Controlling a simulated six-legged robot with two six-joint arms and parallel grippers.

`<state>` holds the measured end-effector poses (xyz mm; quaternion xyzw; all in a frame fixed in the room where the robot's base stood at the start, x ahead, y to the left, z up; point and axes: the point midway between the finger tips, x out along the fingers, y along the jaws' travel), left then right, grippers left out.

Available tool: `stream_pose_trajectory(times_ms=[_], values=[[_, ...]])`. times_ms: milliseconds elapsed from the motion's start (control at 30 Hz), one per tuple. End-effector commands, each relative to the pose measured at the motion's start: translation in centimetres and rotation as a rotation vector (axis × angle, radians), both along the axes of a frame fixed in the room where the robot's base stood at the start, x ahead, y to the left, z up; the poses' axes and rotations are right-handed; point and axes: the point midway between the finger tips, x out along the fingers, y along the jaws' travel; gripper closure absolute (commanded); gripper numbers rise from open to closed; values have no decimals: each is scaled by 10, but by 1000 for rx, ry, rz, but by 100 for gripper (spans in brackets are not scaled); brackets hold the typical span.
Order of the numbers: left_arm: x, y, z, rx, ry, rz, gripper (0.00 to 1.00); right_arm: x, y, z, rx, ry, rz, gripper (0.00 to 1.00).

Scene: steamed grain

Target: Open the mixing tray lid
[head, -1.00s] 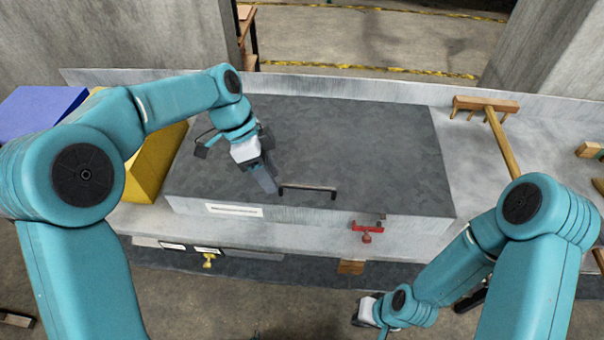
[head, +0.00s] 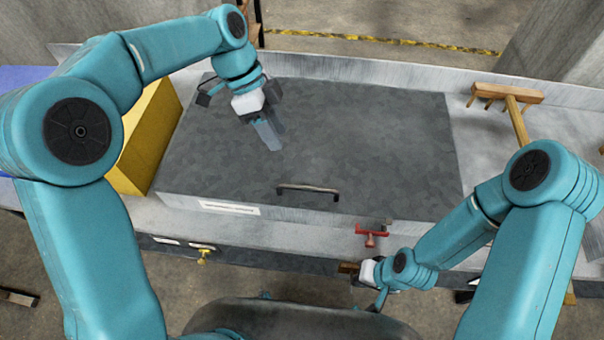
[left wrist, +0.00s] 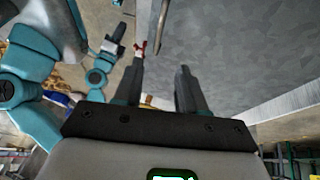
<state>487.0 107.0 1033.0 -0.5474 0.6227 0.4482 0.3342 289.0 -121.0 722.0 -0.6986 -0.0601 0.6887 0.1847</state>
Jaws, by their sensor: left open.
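The mixing tray lid (head: 370,140) is a broad dark grey panel lying flat and closed over the pale tray (head: 290,223). A dark bar handle (head: 308,188) is near its front edge; it also shows at the top of the left wrist view (left wrist: 161,25). My left gripper (head: 269,136) is open and empty over the lid, behind and left of the handle and apart from it. Its two fingers show spread in the left wrist view (left wrist: 160,72). My right gripper (head: 368,284) is low in front of the tray; its fingers are too unclear to judge.
A red clamp-like fitting (head: 371,235) and a yellow one (head: 203,257) are on the front side. A yellow block (head: 148,140) stands left of the tray, with a blue one (head: 25,78) beyond. A wooden rake (head: 508,93) lies at right.

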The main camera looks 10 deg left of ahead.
Motion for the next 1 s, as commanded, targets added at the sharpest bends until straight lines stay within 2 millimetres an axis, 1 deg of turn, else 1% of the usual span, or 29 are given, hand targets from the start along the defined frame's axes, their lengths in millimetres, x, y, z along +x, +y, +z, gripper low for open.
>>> stream_pose_trajectory(times_ms=[200,400,600,700,800,1000], values=[[-14,-18,-43,2,7,-2,60,0,0,3,0,0,0,100],[-22,-36,-86,2,6,-2,60,0,0,8,0,0,0,100],[-27,-51,-120,1,4,-1,60,0,0,12,0,0,0,100],[-27,-55,-130,1,2,-1,60,0,0,13,0,0,0,100],[-28,-57,-136,0,1,0,60,0,0,14,0,0,0,100],[-27,-58,-138,0,-1,1,60,0,0,13,0,0,0,100]])
